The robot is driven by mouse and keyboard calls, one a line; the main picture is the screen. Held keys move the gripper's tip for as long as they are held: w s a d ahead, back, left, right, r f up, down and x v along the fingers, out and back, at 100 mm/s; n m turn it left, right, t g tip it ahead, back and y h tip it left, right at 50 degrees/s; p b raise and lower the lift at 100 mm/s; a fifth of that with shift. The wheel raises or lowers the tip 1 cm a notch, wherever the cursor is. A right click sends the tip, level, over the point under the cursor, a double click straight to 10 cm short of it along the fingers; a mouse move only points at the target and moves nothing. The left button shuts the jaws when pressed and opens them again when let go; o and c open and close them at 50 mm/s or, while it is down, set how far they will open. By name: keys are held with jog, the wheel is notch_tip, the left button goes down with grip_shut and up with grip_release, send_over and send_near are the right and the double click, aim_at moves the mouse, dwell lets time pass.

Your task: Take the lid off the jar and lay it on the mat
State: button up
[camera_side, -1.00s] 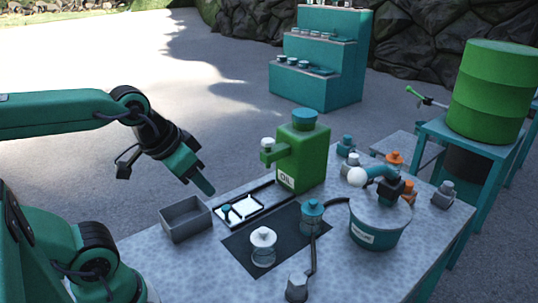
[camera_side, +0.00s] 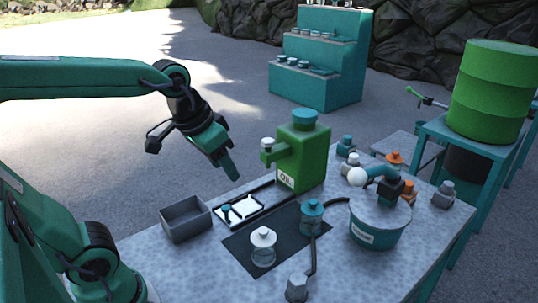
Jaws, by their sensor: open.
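A clear jar with a white knobbed lid (camera_side: 263,236) stands upright on the dark mat (camera_side: 240,243). A second jar with a teal lid (camera_side: 311,207) stands near the mat's right edge. I cannot tell which jar the task means. Both lids sit on their jars. My gripper (camera_side: 231,168) is open and empty, in the air above and to the left of both jars, pointing down and to the right. One finger largely hides the other.
A grey open box (camera_side: 185,222) and a white tray (camera_side: 240,211) stand left of the mat. A green oil can (camera_side: 303,158) rises behind. A teal pot (camera_side: 377,238) with a hose stands to the right. The table's front right is mostly clear.

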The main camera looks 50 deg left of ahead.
jog(key=w+d+f+g, duration=0.2)
jog(key=w, duration=1.1)
jog(key=g, duration=0.3)
send_over(313, 201)
jog(key=shift+s+f, duration=0.1)
jog(key=shift+f, duration=4.1)
jog(key=shift+f, duration=0.1)
jog(key=shift+f, duration=1.2)
jog(key=shift+f, duration=0.15)
jog(key=shift+w+f, duration=0.2)
jog(key=shift+f, duration=2.25)
jog(key=shift+c, duration=0.5)
grip_shut()
